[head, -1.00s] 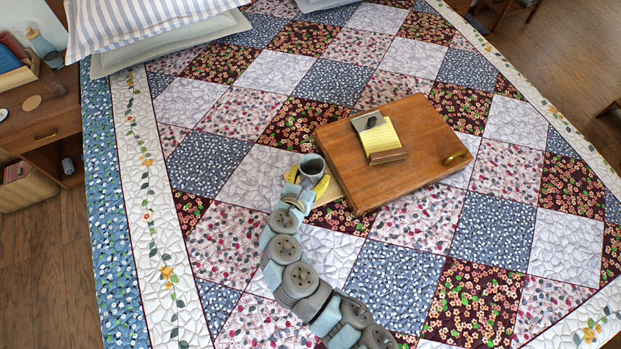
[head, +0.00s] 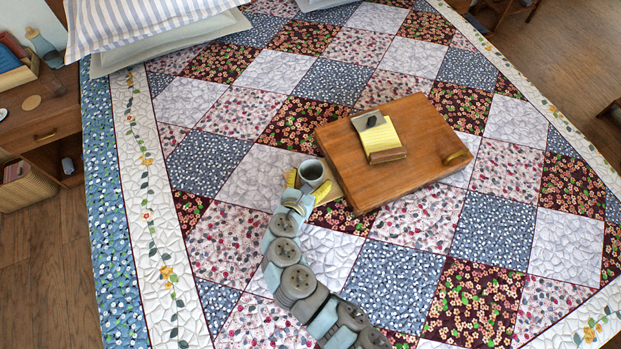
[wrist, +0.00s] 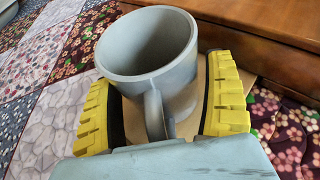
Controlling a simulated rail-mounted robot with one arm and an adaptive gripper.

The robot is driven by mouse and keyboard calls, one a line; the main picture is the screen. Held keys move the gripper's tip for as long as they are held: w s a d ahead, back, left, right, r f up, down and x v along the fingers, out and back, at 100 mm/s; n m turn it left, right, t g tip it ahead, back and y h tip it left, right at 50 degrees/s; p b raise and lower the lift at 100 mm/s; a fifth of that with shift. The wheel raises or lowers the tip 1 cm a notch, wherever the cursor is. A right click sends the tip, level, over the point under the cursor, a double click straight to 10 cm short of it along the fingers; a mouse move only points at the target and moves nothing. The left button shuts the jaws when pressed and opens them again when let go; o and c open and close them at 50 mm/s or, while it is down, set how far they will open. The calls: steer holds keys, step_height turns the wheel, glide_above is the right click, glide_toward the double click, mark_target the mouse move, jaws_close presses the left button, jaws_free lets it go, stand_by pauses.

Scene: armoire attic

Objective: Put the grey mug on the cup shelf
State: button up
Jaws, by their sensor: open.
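The grey mug (head: 311,172) stands upright on a flat tan piece (head: 331,190) on the bed, at the left edge of a wooden box. In the wrist view the mug (wrist: 184,72) is close up, its handle towards my gripper's palm. My gripper (head: 306,184) is open, its yellow fingers on either side of the mug; it also shows in the wrist view (wrist: 166,100). Whether a finger touches the mug I cannot tell. I cannot make out a cup shelf in either view.
The wooden box (head: 415,165) lies beside the mug, with a yellow notepad (head: 381,139) on top. Pillows (head: 150,30) lie at the head of the bed. A wooden nightstand (head: 40,128) stands at the left. The patchwork quilt (head: 400,280) is otherwise mostly clear.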

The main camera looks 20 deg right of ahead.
steer(key=b+v, duration=0.1)
steer(key=v, duration=1.1)
steer(key=shift+r, duration=0.1)
steer(key=shift+w, duration=0.1)
stand_by(0.4)
